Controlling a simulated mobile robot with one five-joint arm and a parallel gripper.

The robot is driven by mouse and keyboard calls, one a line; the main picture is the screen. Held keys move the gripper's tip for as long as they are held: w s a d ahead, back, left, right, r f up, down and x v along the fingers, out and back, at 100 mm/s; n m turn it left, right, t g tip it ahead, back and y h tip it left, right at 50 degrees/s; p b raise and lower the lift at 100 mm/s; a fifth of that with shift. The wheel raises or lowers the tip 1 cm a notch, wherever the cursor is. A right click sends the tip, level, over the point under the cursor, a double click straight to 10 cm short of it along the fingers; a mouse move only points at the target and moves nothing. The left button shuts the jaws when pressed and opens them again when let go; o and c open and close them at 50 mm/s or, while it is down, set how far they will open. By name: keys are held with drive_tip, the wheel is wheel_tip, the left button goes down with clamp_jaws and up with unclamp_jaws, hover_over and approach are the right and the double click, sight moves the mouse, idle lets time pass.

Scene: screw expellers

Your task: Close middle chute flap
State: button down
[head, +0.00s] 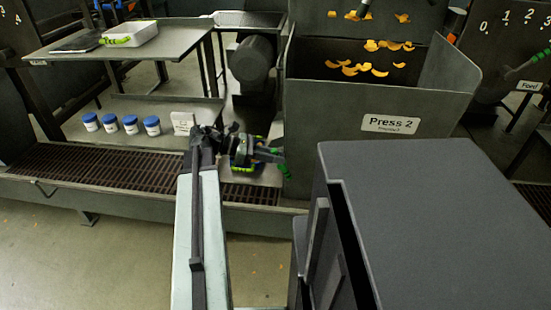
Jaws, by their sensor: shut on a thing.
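In the head view, the middle press is a grey metal bin (340,140) labelled Press 2, with orange flakes (375,50) in the air and against its dark interior. My gripper (276,158) is low at the bin's left front edge, at the end of my arm. It is shut on a small part with green ends, which looks like a handle; the gripper hides most of it. I cannot make out the flap plate itself or whether it stands open.
Left of my gripper are several white jars with blue lids (131,124) and a white card (183,122). A steel table (170,40) holds a white tray (130,33). A slatted grate (100,170) runs along the front.

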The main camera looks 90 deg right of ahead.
drive_tip(key=c, duration=1.3)
unclamp_jaws()
drive_tip(key=shift+w+r, duration=0.2)
drive_tip(key=p+v, duration=0.2)
drive_tip(key=v, duration=0.5)
drive_tip(key=shift+w, duration=0.1)
